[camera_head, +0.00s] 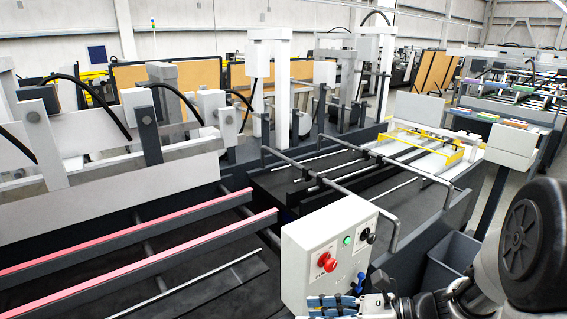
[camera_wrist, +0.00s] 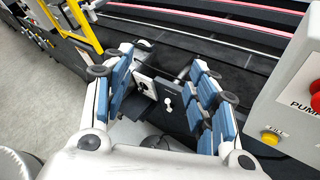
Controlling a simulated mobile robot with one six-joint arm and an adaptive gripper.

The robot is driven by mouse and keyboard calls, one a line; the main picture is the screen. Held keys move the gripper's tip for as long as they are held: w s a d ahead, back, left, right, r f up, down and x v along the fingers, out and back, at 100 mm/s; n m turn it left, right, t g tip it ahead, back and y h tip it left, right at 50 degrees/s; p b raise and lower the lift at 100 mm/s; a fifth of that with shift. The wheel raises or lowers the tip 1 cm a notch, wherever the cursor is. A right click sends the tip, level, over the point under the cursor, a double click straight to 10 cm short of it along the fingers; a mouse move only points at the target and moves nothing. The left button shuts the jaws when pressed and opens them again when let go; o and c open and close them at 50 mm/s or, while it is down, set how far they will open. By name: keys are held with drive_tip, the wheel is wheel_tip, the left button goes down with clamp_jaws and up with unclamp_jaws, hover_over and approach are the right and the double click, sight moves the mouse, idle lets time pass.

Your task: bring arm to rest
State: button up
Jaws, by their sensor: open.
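My gripper (camera_wrist: 165,95) fills the middle of the wrist view, its blue-padded fingers spread apart. I see no object held between them. In the head view, part of my gripper (camera_head: 335,303) shows at the bottom edge, just below the white control box (camera_head: 308,262). My arm comes in from the lower right corner. In the wrist view, the control box (camera_wrist: 292,105) stands to the right of the fingers, apart from them.
The box carries a red knob (camera_head: 327,262), a green button (camera_head: 347,240) and a black knob (camera_head: 368,236). Pink-topped rails (camera_head: 150,262) run at left. A grey bin (camera_head: 452,258) stands near my arm. Bare floor (camera_wrist: 45,120) shows left in the wrist view.

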drive_tip(key=s+a+f+n+g+h+b, duration=0.1)
drive_tip(key=s+n+g+h+b, duration=0.4)
drive_tip(key=s+n, duration=0.75)
drive_tip(key=s+d+n+t+h+b, duration=0.1)
drive_tip(key=s+d+n+t+h, duration=0.2)
drive_tip(key=n, duration=1)
drive_tip(key=d+t+h, duration=0.3)
drive_tip(key=d+h, duration=0.2)
drive_tip(key=h, duration=0.1)
drive_tip(key=shift+s+d+r+b, duration=0.2)
drive_tip(key=shift+s+r+b, duration=0.15)
drive_tip(key=shift+s+b, duration=0.05)
